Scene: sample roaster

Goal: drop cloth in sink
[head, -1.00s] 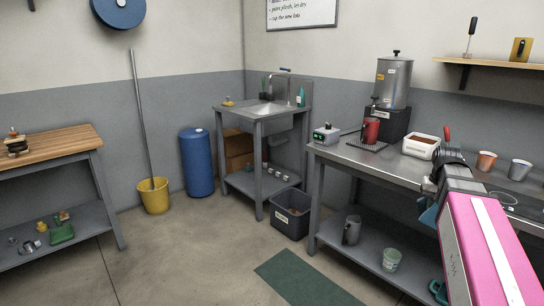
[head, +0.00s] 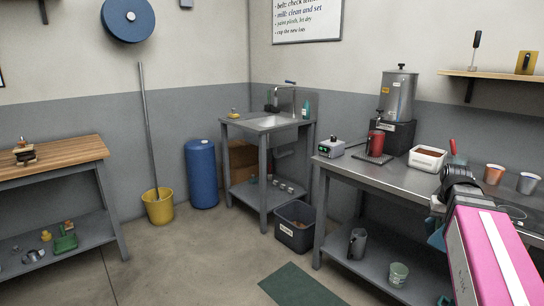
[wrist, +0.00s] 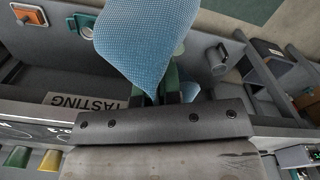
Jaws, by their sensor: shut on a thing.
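A blue woven cloth (wrist: 150,45) hangs from my gripper (wrist: 168,88) in the wrist view. The greenish fingers are shut on its lower part, and the cloth hides the fingertips. In the head view a small blue patch that looks like the cloth (head: 437,236) shows beside my pink arm, over the right counter's front edge; the gripper itself is mostly hidden there. The sink (head: 270,123) is a metal basin in a grey stand by the back corner, with a tap behind it. It is well to the left of my gripper and apart from the cloth.
A steel counter (head: 385,177) with a red mug (head: 376,143), a white tub (head: 428,158) and a boiler (head: 399,92) stands between my arm and the sink. A dark bin (head: 295,238) is below the sink's right side. Floor left of the green mat (head: 303,288) is clear.

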